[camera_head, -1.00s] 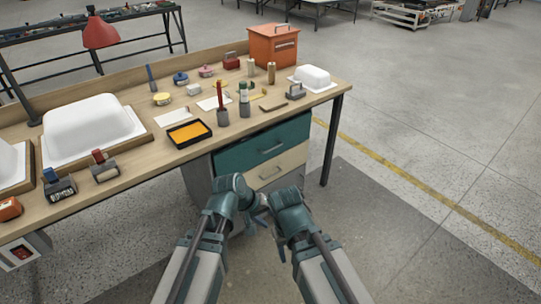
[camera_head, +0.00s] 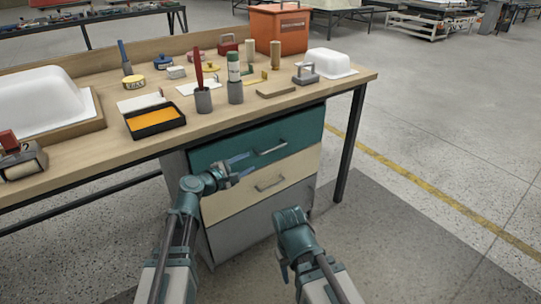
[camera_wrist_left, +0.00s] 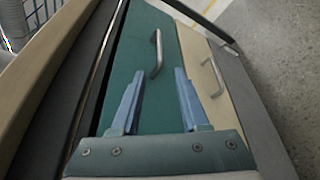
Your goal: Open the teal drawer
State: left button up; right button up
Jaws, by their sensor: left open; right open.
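The teal drawer (camera_head: 300,130) is the top drawer of the cabinet under the workbench, and its front looks flush. Its metal bar handle (camera_head: 271,148) is bare. My left gripper (camera_head: 244,166) is open and empty, in front of the drawer, to the left of the handle and pointing towards it. In the left wrist view the teal front (camera_wrist_left: 132,40) fills the middle. The handle (camera_wrist_left: 157,53) lies beyond the gap between my open blue fingers (camera_wrist_left: 157,85), not between them. My right gripper (camera_head: 284,272) is low in front of the cabinet, away from the drawer; its fingers are partly hidden.
A cream drawer (camera_head: 295,168) with its own handle and a grey one (camera_head: 240,233) are below. The bench top (camera_head: 225,119) overhangs them and carries a paint tray (camera_head: 155,121), tools and white tub shells. A bench leg (camera_head: 350,145) stands to the right. The floor in front is clear.

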aim_at(266, 152)
pick_arm(q)
jog(key=shift+w, duration=0.15)
jog(key=b+x, duration=0.3)
jog(key=x, duration=1)
jog(key=shift+w+d, duration=0.15)
jog(key=shift+w, duration=0.15)
grip_shut()
dwell(0.9)
